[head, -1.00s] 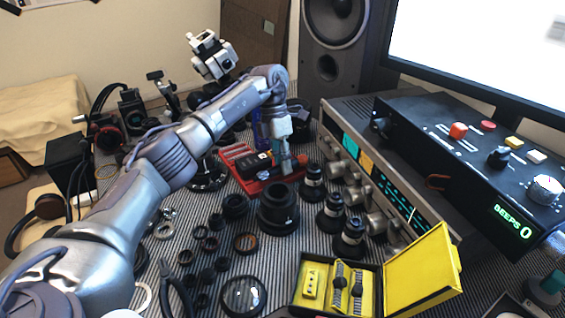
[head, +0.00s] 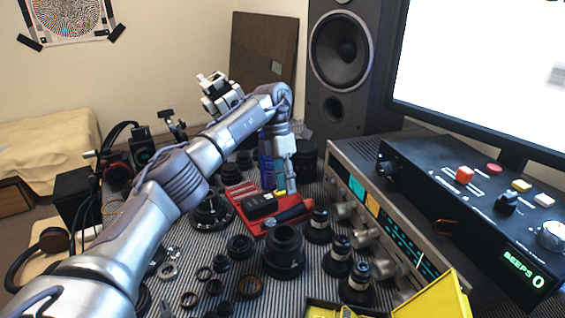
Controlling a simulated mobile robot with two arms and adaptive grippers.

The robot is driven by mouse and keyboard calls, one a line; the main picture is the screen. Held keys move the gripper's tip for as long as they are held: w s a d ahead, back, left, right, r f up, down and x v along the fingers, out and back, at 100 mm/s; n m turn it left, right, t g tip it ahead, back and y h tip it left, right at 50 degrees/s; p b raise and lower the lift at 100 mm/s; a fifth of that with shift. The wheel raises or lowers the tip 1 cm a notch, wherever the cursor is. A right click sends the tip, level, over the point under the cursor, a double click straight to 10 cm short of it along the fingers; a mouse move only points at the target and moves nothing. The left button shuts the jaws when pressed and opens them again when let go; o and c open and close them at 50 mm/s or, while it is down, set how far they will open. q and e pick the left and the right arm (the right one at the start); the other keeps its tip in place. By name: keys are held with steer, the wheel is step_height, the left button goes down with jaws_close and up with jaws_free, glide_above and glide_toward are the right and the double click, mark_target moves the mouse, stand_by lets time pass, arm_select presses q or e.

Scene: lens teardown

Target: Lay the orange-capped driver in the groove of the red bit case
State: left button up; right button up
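The red bit case (head: 247,222) lies open on the striped mat in the middle of the head view, holding a row of silvery bits and a black block. The orange-capped driver (head: 287,214) lies along the case's right front part, its orange end (head: 308,203) towards the right. I cannot tell if it sits fully in the groove. My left gripper (head: 291,189) points down just behind and above the driver and appears apart from it. Its finger gap is not clear. My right gripper is out of view.
Several small black lenses (head: 318,226) stand right of the case, before the silver receiver (head: 352,205). A large black lens ring (head: 284,252) stands in front. A blue bottle (head: 266,165) is behind the case. A yellow box (head: 435,298) lies open at the lower right.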

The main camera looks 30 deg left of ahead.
arm_select(q)
steer(key=p+v, duration=0.1)
steer(key=v, duration=0.5)
steer(key=shift+r, duration=0.15)
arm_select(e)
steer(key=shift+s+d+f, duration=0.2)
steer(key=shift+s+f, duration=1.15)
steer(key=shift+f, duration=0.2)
arm_select(q)
steer(key=shift+w+r, duration=0.1)
